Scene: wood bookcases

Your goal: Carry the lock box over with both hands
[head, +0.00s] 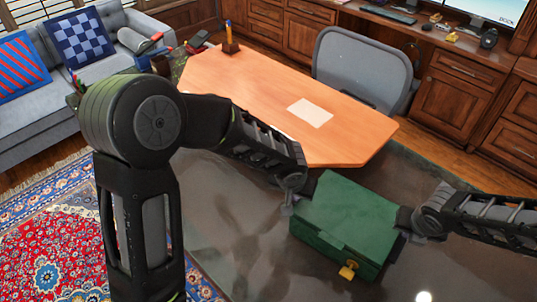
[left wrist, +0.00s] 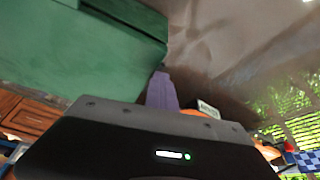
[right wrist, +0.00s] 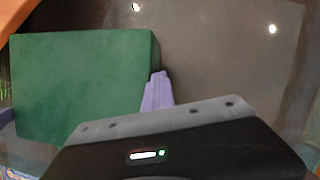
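The lock box (head: 346,214) is a dark green case with a yellow latch (head: 348,270) on its front, between my two grippers in the head view. My left gripper (head: 290,190) is at its left side and my right gripper (head: 408,222) at its right side. In the left wrist view the purple fingers (left wrist: 162,90) are close together beside the box's green wall (left wrist: 75,45). In the right wrist view the fingers (right wrist: 157,92) are also together, overlapping the box's edge (right wrist: 85,85). Both look shut. I cannot tell what, if anything, is between the fingertips.
An orange-topped desk (head: 250,90) with a white sheet (head: 310,112) stands just behind the box. A grey chair (head: 365,65) is behind the desk. A grey sofa (head: 60,105) and a patterned rug (head: 50,240) are at left.

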